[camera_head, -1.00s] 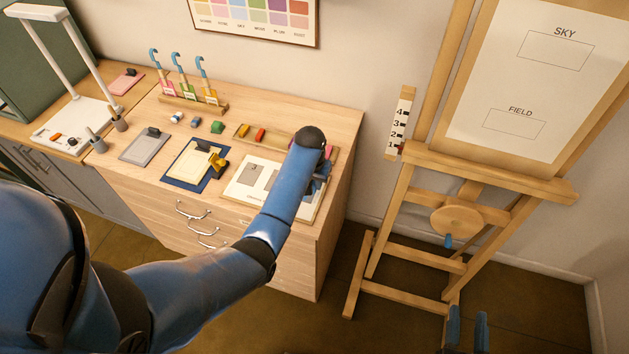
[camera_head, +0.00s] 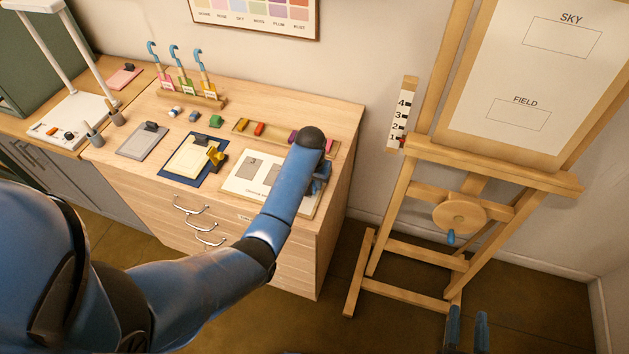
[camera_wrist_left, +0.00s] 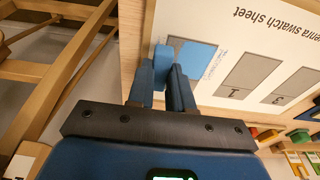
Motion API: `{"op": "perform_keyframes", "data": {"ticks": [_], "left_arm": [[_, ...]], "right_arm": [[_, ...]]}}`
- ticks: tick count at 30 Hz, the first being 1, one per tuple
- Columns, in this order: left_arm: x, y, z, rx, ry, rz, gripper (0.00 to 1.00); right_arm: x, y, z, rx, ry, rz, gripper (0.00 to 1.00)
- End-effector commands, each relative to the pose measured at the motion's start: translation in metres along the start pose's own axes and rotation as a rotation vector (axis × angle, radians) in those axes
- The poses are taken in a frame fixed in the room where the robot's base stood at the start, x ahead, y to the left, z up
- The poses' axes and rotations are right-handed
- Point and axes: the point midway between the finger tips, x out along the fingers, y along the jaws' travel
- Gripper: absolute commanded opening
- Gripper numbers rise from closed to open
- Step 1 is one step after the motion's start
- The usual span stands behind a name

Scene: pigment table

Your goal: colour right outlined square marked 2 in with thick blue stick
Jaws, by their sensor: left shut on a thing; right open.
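The white swatch sheet (camera_head: 240,188) lies at the table's right front. In the left wrist view it shows upside down (camera_wrist_left: 285,30), with grey squares marked 1 (camera_wrist_left: 248,78) and 3 (camera_wrist_left: 296,86). The third square (camera_wrist_left: 198,60), the sheet's right one, is partly bright blue and partly grey; its number is not readable. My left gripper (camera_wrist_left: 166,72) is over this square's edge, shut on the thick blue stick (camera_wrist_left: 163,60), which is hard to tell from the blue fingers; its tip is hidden. My right gripper (camera_head: 467,312) is open and empty at the lower right, away from the table.
A tray with coloured sticks (camera_head: 248,128) lies behind the sheet, partly hidden by my left arm. A dark blue mat with a cream sheet (camera_head: 189,160) and a grey pad (camera_head: 143,142) lie to the left. The easel (camera_head: 455,172) stands right of the table.

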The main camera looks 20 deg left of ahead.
Motion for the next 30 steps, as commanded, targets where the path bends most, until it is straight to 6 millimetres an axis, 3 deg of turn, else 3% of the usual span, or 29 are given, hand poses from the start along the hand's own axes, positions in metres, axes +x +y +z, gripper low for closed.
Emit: {"op": "perform_keyframes", "data": {"ticks": [30], "left_arm": [[0.016, 0.000, 0.003, 0.000, -0.001, 0.000, 0.00]], "right_arm": [[0.000, 0.000, 0.010, 0.000, 0.000, 0.000, 0.43]]}}
